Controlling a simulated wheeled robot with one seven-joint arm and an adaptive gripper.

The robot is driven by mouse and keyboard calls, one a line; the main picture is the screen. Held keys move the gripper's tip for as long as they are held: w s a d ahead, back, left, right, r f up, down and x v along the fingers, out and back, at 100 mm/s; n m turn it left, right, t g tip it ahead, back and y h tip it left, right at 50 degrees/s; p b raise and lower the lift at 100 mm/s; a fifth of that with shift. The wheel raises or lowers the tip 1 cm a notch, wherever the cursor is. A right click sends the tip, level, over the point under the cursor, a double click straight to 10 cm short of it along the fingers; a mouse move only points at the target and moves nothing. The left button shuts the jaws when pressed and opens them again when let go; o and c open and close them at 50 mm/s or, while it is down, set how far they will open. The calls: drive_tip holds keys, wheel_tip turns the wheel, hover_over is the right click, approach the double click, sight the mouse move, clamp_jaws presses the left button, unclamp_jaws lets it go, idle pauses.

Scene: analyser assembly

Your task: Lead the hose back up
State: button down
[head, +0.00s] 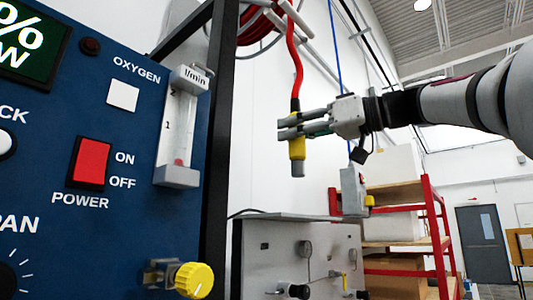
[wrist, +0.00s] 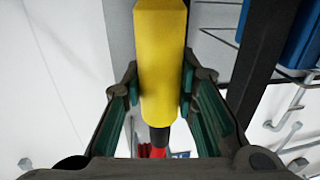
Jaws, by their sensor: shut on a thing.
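A red hose (head: 296,60) hangs down from a red reel (head: 255,22) at the top of the head view. At its lower end is a yellow hose end piece (head: 297,148) with a grey tip. My gripper (head: 290,129) is shut on the yellow piece and holds it upright in the air, above the grey panel box. In the wrist view the yellow piece (wrist: 160,65) sits between the two green-lined fingers, with a dark collar and a bit of red beyond it.
A blue analyser panel (head: 130,200) with a flowmeter (head: 180,128) and a yellow knob (head: 194,280) fills the left, beside a black post (head: 221,130). A grey box (head: 300,255) with fittings stands below. A pendant (head: 354,190) hangs on a blue cable near red shelving (head: 436,230).

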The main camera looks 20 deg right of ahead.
drive_tip(key=c, duration=1.4)
unclamp_jaws()
drive_tip(key=shift+r, duration=0.4)
drive_tip(key=shift+o, duration=0.8)
drive_tip(key=shift+f, duration=0.15)
drive_tip(key=v, duration=1.2)
drive_tip(key=shift+f, duration=0.1)
drive_tip(key=a+f+m+g+h, duration=0.2)
drive_tip(key=a+f+m, duration=0.15)
drive_tip(key=f, duration=0.85)
drive_tip(key=a+f+m+g+h, duration=0.25)
drive_tip(key=f+m, duration=0.25)
drive_tip(key=f, duration=0.7)
drive_tip(key=s+a+f+g+h, duration=0.1)
drive_tip(key=s+f+h, duration=0.3)
drive_tip(key=f, duration=0.9)
drive_tip(key=s+a+f+g+h, duration=0.1)
drive_tip(key=s+f+h, duration=0.3)
drive_tip(key=s+f, duration=0.4)
wheel_tip(320, 180, down, 7)
drive_tip(key=shift+s+r+g, duration=0.2)
drive_tip(key=shift+g, duration=0.15)
